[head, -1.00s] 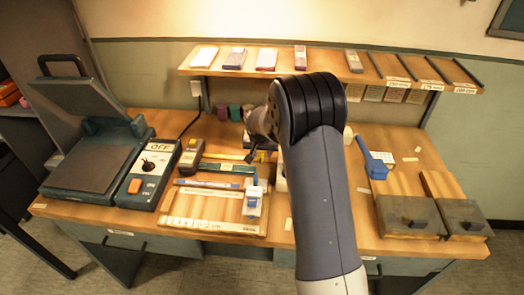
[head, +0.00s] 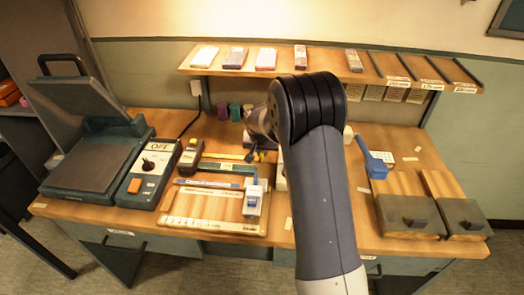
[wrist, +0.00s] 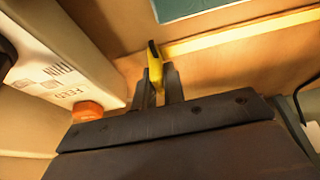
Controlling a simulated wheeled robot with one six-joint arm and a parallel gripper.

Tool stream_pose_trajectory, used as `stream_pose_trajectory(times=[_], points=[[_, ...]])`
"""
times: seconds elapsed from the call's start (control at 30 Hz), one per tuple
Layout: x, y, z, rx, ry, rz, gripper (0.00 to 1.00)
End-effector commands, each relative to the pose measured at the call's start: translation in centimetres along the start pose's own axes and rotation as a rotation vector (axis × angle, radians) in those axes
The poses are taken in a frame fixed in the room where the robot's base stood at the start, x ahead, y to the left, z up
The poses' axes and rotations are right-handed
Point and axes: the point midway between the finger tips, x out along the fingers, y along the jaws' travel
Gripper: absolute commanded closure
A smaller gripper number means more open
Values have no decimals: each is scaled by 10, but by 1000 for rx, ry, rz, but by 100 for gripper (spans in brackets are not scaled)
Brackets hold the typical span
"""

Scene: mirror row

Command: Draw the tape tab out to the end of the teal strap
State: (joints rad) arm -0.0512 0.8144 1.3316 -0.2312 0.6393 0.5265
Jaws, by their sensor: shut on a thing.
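The tape measure (head: 190,155) stands upright left of centre in the head view. Its yellow tape (head: 222,156) runs right from it along the table, and shows in the wrist view (wrist: 240,35). My gripper (head: 252,156) is shut on the yellow tape tab (wrist: 153,58) at the tape's free end; the fingers (wrist: 160,85) hide its lower part. The teal strap (head: 215,167) lies in front of the tape, parallel to it, and its end also shows in the wrist view (wrist: 190,8). There the tab looks roughly level with that end.
A white box with an orange knob (wrist: 87,112) stands close beside my gripper. A wooden board (head: 190,222) with a blue-and-white item (head: 253,200) lies in front. The press (head: 85,165) and OFF switch box (head: 150,172) are at left. Coloured rolls (head: 235,112) stand behind.

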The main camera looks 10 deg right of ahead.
Motion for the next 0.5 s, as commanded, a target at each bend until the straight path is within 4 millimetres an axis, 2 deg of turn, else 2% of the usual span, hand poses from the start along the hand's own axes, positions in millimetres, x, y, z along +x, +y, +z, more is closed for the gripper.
stream_pose_trajectory(times=[0.5], points=[[0, -6, 0, 0, 0, 0, 100]])
